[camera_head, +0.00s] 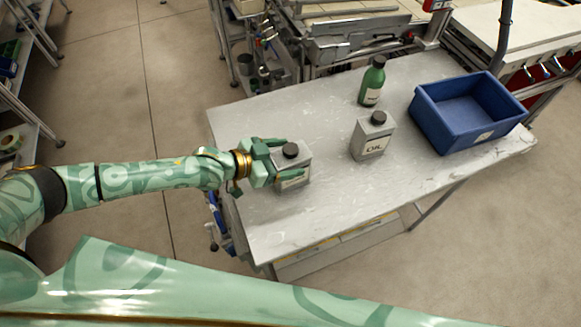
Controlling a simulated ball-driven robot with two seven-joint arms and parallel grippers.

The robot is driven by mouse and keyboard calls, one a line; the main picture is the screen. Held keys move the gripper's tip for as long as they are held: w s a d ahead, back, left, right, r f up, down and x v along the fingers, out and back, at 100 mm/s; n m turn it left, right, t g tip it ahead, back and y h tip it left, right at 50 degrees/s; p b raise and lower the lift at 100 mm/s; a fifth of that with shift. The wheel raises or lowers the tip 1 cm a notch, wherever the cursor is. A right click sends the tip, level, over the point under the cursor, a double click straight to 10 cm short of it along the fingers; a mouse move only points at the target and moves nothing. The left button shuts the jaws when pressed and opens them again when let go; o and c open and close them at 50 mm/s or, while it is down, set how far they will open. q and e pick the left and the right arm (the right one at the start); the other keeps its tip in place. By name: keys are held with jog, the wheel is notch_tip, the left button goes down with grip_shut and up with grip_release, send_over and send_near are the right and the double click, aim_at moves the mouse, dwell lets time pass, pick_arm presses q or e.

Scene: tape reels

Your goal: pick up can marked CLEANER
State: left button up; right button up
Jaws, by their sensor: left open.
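A grey can with a black cap (297,171) stands upright near the left end of the marble-look table (330,205); its label is partly hidden and I cannot read it. My left gripper (277,160) is open at this can's left side, with one finger by its far side near the cap and the other parts low by its near side. I cannot tell whether the fingers touch it. Another grey can (373,136) with a black cap, marked OIL, stands to the right. My right gripper is not in view.
A green bottle (372,82) with a dark cap stands behind the OIL can. An empty blue bin (466,112) sits at the table's right end. A machine bench (360,40) stands behind the table. The table's front part is clear.

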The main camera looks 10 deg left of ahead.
pick_arm(q)
jog(key=shift+x, duration=0.9)
jog(key=c, duration=1.4)
jog(key=shift+r, duration=0.1)
jog(key=c, duration=0.3)
jog(key=shift+r, duration=0.1)
